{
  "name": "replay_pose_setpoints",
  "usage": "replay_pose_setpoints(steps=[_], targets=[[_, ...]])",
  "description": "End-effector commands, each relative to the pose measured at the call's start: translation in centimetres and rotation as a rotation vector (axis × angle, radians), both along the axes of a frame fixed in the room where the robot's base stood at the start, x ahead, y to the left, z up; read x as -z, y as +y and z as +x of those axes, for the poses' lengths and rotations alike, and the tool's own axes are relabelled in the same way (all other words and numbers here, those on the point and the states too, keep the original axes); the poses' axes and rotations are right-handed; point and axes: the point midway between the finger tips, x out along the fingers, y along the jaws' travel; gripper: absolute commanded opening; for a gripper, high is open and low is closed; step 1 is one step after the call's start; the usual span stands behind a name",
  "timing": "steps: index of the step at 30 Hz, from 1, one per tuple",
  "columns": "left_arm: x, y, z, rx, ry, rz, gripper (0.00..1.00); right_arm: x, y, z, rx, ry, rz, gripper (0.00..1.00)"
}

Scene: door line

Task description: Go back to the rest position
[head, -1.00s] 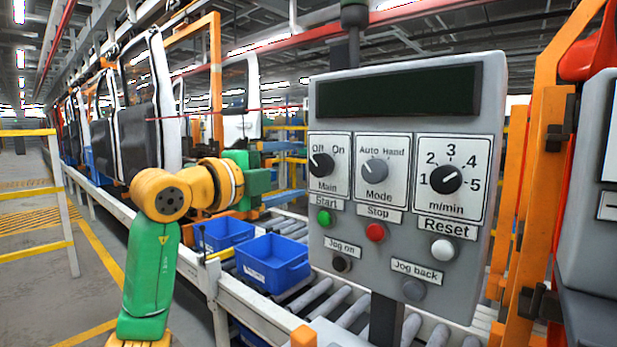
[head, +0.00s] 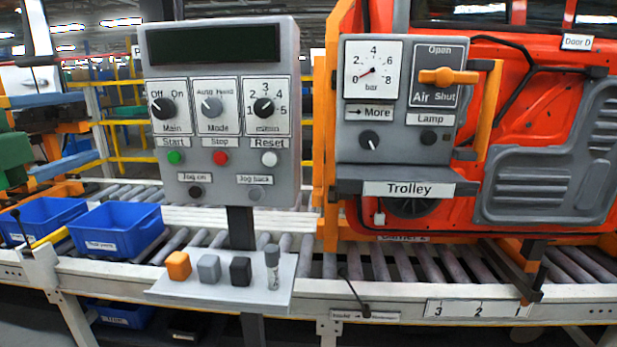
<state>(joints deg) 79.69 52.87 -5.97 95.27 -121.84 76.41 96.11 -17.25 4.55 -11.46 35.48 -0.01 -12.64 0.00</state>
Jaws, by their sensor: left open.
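My left gripper (head: 85,129) is at the left edge of the head view, with its green wrist part (head: 14,158) cut off by the frame. Its two blue-grey fingers point right and stand apart, with nothing visible between them. It is above and behind the blue bins, left of the grey control panel (head: 225,190), and touches neither as far as I can see. Most of the left arm is out of view. My right gripper is not in view.
Two blue bins (head: 118,241) stand on the roller conveyor (head: 305,262). A small shelf (head: 220,294) carries coloured blocks and a capped cylinder. A Trolley panel (head: 395,150) with gauge and orange valve handle stands before a red door (head: 545,120). An orange post (head: 328,150) stands beside it.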

Motion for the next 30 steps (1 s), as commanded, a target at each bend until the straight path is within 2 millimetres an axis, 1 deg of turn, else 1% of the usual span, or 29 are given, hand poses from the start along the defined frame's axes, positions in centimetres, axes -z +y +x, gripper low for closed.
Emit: replay_pose_setpoints(steps=[8,11,14,15,17,18,20,22,23,24,26,27,28,29,30], targets=[[1.1,-5.5,1.3,0.191,-0.077,0.054,0.88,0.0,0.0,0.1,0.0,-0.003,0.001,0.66],[1.7,-8.4,1.6,0.294,-0.129,0.061,0.88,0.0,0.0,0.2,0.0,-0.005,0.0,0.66],[2.6,-12.3,1.3,0.437,-0.211,0.036,0.88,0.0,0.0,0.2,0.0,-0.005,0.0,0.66],[3.1,-14.0,1.0,0.504,-0.257,0.008,0.88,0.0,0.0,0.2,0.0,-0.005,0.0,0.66],[3.6,-16.3,0.1,0.594,-0.335,-0.065,0.88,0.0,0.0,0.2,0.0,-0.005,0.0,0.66],[3.9,-17.3,-0.5,0.639,-0.39,-0.136,0.88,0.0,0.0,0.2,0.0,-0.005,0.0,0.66],[4.4,-18.0,-1.4,0.676,-0.472,-0.28,0.88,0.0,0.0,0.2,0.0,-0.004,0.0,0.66],[5.7,-16.9,-1.9,0.637,-0.549,-0.518,0.88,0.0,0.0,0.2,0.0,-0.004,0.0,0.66],[6.9,-15.7,-1.7,0.579,-0.565,-0.643,0.88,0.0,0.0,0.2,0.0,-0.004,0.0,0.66],[9.6,-13.5,-1.0,0.451,-0.555,-0.819,0.88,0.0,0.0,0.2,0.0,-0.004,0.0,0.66],[14.9,-10.3,0.0,0.225,-0.48,-1.025,0.88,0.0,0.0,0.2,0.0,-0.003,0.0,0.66],[18.8,-8.8,0.3,0.079,-0.403,-1.118,0.88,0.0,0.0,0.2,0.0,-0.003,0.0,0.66],[22.0,-8.0,0.3,-0.026,-0.334,-1.172,0.88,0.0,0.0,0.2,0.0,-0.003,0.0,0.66],[25.1,-7.3,0.0,-0.128,-0.258,-1.214,0.88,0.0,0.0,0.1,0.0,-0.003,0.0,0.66],[29.3,-6.9,-0.7,-0.253,-0.148,-1.258,0.88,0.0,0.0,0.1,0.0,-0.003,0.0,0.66]])
